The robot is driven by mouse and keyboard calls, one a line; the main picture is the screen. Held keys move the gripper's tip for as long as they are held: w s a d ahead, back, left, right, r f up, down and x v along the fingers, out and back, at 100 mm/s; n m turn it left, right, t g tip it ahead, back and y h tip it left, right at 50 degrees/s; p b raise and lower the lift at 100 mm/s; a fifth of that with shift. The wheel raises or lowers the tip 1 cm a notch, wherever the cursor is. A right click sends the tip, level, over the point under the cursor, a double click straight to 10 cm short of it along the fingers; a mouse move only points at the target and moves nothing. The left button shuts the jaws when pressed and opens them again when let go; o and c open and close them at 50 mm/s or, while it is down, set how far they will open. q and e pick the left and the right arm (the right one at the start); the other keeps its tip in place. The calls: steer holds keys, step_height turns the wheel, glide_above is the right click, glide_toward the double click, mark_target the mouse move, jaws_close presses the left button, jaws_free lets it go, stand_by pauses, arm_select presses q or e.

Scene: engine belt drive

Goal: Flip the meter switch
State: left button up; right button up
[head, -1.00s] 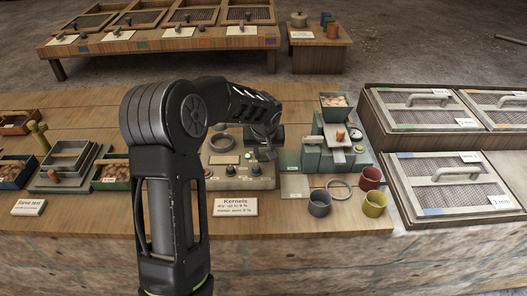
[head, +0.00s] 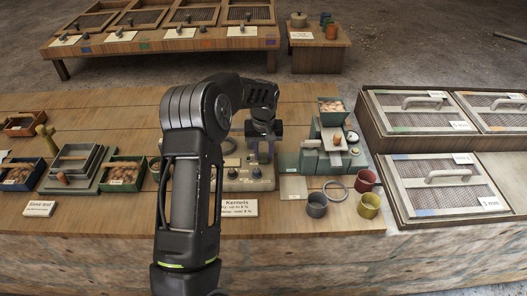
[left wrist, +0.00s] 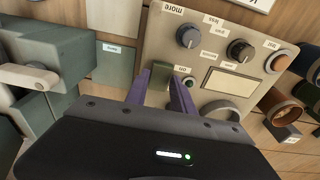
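The beige meter panel (head: 236,185) stands on the bench behind the Kernels card. In the left wrist view the panel (left wrist: 222,68) shows dark knobs, a pale blank window, a round ring and labels such as "more", "less" and "on". A small green part, seemingly the switch (left wrist: 158,98), lies near the "on" label. My left gripper (left wrist: 161,82) has its two purple fingers apart, one on each side of this green part; I cannot tell if they touch it. In the head view my left gripper (head: 264,152) points down over the panel's rear right. My right gripper is not in view.
A green-grey machine (head: 312,160) with a hopper stands close right of the panel. The Kernels card (head: 237,208) is in front. Trays (head: 75,165) stand at left.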

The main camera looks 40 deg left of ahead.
mark_target(264, 159)
arm_select(q)
steer(key=o, duration=0.4)
steer(key=r, duration=0.5)
steer(key=r+b, duration=0.1)
steer(key=r, duration=0.1)
steer(key=shift+s+d+r, duration=0.25)
steer(key=shift+s+r, duration=0.05)
steer(key=shift+r, duration=0.05)
